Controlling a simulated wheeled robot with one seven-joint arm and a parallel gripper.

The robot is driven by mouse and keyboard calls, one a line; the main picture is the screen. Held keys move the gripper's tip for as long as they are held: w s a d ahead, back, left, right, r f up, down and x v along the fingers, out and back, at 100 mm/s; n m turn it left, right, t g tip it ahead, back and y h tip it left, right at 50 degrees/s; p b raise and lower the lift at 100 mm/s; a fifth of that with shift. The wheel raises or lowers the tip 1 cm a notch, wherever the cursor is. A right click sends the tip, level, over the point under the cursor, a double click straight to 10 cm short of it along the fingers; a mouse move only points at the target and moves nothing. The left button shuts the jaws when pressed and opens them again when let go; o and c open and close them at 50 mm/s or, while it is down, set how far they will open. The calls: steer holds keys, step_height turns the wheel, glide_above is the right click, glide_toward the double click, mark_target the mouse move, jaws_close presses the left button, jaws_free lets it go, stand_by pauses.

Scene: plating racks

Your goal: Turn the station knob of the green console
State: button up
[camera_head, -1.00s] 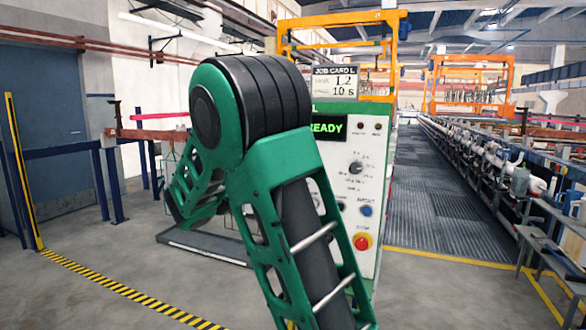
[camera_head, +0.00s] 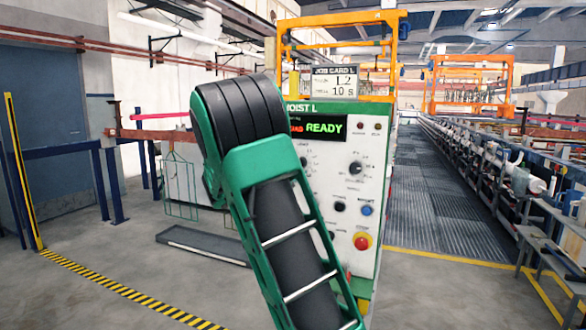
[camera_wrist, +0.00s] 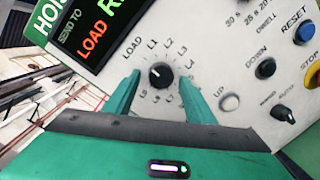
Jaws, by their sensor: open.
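The green-topped console (camera_head: 358,225) stands in the centre of the head view, its left part covered by my arm. Its display (camera_head: 326,128) reads READY, and the wrist view shows LOAD in red. The round black station knob (camera_wrist: 161,75) sits inside a ring of labels from LOAD through several L stations. Its white mark points up-left, toward LOAD. My gripper (camera_wrist: 159,79) is open, with one green finger on each side of the knob. I cannot tell whether the fingers touch it. The gripper is hidden behind my arm in the head view.
A dwell knob (camera_head: 355,168) and a job card (camera_head: 335,83) show in the head view.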

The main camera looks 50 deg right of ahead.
steer(key=c, duration=1)
steer(key=shift+c, duration=0.2)
steer(key=shift+m, duration=0.3)
